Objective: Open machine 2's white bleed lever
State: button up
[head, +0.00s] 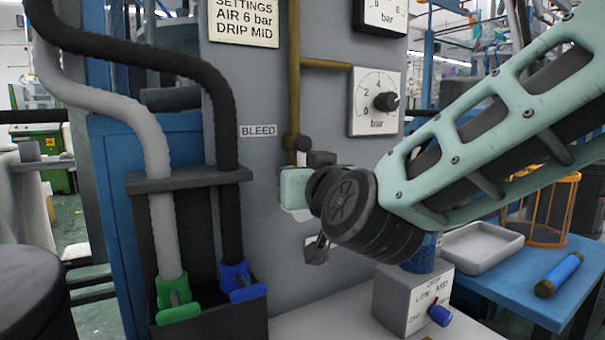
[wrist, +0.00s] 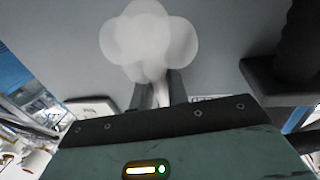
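The BLEED label (head: 259,130) is on the grey machine panel, left of a brass pipe (head: 294,90) that runs down to my gripper. In the head view my gripper's hand (head: 297,188) is against the panel below the label, and my wrist hides most of the valve there. In the wrist view my gripper's two dark fingers (wrist: 159,92) stand a little apart, with a narrow pale piece between them that may be the white bleed lever. A whitish, see-through puff (wrist: 150,40) covers the fingertips. I cannot tell whether the fingers press on the lever.
A dial with a black knob (head: 386,101) is right of the pipe. A black hose (head: 228,170) and a grey hose (head: 160,170) stand in a holder at left. A drip box (head: 405,300) with a blue knob is below. A blue table (head: 500,290) holds a grey tray (head: 482,247).

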jog(key=shift+o, duration=1.2)
jog(key=shift+s, duration=0.25)
jog(key=p+v, duration=0.2)
jog(key=v, duration=1.5)
jog(key=shift+p, duration=0.3)
jog(key=shift+w, duration=0.1)
